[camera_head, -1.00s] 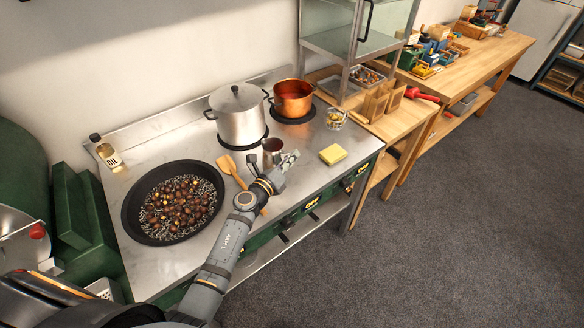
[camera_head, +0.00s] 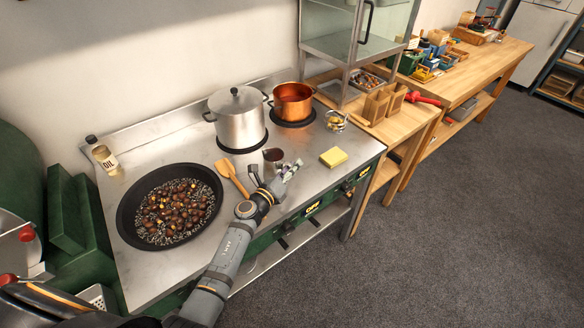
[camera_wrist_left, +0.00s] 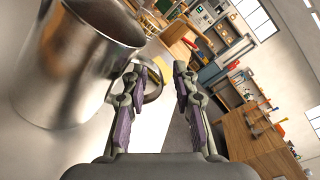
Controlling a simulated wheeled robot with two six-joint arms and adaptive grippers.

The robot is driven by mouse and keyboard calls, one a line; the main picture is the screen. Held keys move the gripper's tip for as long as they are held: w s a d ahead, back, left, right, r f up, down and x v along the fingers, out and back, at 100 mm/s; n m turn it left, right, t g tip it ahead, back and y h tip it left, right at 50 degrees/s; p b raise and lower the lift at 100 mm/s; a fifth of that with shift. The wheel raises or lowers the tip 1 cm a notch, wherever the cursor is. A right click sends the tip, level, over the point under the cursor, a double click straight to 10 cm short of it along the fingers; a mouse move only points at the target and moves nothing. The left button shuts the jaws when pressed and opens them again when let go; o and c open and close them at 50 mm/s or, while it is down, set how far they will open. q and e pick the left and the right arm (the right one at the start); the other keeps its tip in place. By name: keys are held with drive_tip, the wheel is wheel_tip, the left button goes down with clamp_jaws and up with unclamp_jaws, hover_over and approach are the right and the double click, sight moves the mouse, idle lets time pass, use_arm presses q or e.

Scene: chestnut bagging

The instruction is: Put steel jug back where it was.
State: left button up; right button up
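The steel jug (camera_head: 272,156) is on the stove top in front of the big pot, partly hidden by my left gripper. In the left wrist view the jug (camera_wrist_left: 70,65) fills the upper left, with shiny steel sides, and seems to stand on the pale steel surface. Its curved handle (camera_wrist_left: 154,86) shows just beyond the left finger. My left gripper (camera_head: 273,173) is beside the jug on its front side. In the wrist view its fingers (camera_wrist_left: 165,85) are apart, with a clear gap between the tips. My right gripper is not in view.
A wooden spatula (camera_head: 229,172) and a pan of chestnuts (camera_head: 128,216) are left of the jug. A lidded steel pot (camera_head: 238,124) and a copper pot (camera_head: 292,104) stand behind. A yellow sponge (camera_head: 333,157) lies to the right, with bare steel around it.

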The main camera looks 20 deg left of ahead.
use_arm(q)
drive_tip(key=shift+r+p, duration=0.3)
drive_tip(key=shift+r, duration=0.1)
drive_tip(key=v, duration=0.3)
drive_tip(key=b+v, duration=0.1)
drive_tip(key=v, duration=0.6)
drive_tip(key=shift+s+a+f+b, duration=0.1)
drive_tip(key=shift+s+f+b, duration=0.2)
drive_tip(key=shift+s+b, duration=0.1)
drive_tip(key=shift+s+a+r, duration=0.15)
drive_tip(key=shift+s+a, duration=0.05)
drive_tip(key=shift+s, duration=0.35)
